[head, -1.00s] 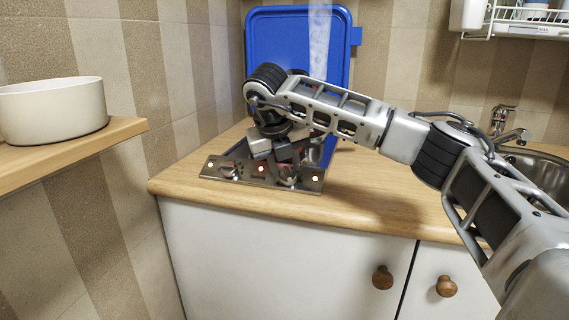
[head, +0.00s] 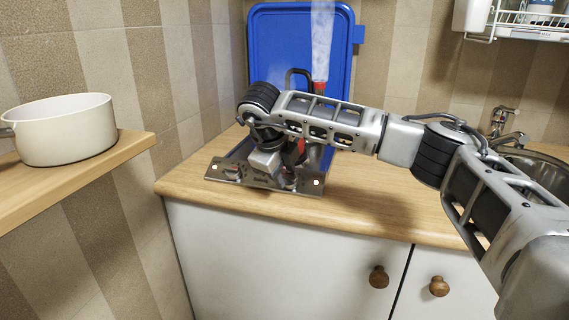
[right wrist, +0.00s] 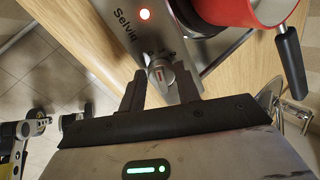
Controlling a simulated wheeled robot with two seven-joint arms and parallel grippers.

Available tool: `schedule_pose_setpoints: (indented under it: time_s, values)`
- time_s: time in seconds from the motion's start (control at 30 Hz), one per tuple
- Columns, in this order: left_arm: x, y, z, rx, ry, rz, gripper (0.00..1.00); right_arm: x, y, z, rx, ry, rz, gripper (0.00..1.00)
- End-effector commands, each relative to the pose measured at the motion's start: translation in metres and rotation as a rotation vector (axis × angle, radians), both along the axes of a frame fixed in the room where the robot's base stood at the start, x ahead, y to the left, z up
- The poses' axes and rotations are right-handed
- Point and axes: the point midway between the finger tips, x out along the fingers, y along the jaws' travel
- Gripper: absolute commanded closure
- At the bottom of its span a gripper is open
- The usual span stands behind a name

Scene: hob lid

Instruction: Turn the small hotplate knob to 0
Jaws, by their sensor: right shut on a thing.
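The hob's steel control panel (head: 237,171) lies along the front of the worktop. My right gripper (right wrist: 161,78) is shut on this knob, one finger on each side. The left gripper is out of view.
A red lamp (right wrist: 145,14) glows on the panel. A red vessel with a black handle (right wrist: 290,62) stands on the hob close behind the panel, with steam above it. The blue lid (head: 275,45) stands upright behind. A white pot (head: 65,135) sits on the left shelf.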

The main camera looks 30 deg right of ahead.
Motion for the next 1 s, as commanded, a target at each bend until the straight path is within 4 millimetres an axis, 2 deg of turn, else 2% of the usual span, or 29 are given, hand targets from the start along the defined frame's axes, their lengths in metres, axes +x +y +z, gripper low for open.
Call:
schedule_pose_setpoints:
  time_s: [0.4,1.0]
  values:
    - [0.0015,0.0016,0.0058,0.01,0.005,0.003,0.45,-0.0002,0.0025,0.0008,-0.075,0.082,0.207,0.9]
    - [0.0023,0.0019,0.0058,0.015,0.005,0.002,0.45,-0.0004,0.0031,0.0001,-0.09,0.1,0.251,0.9]
